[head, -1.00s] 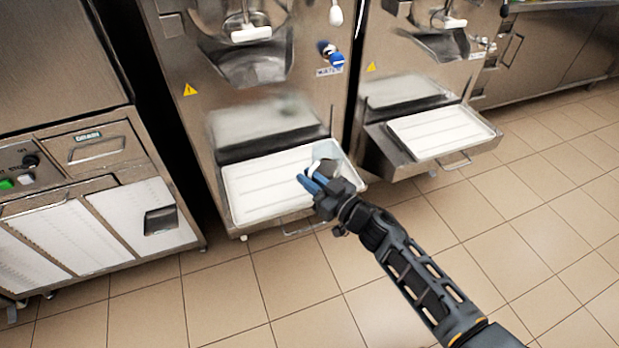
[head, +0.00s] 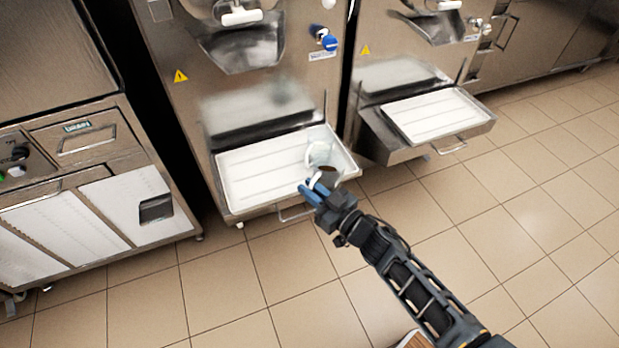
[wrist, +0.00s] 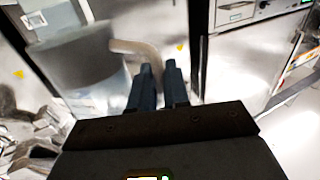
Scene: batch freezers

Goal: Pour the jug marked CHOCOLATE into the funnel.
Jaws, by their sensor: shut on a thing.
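A clear jug (head: 319,154) with something dark brown in it shows in the head view, just beyond my gripper, over the right end of the middle machine's white tray. My gripper (head: 309,189) is shut on the jug's pale handle, in front of the tray's edge. In the wrist view the jug (wrist: 92,65) is blurred and large at left, and its handle (wrist: 143,48) curves to the fingertips (wrist: 158,68). No marking on the jug is readable. I cannot make out a funnel in either view.
The middle freezer's tray (head: 250,190) sticks out at the front, with a chute (head: 245,50) above it. A second freezer's tray (head: 435,115) is to the right. A cabinet with a drawer (head: 88,140) stands at left. The tiled floor (head: 520,220) is open in front.

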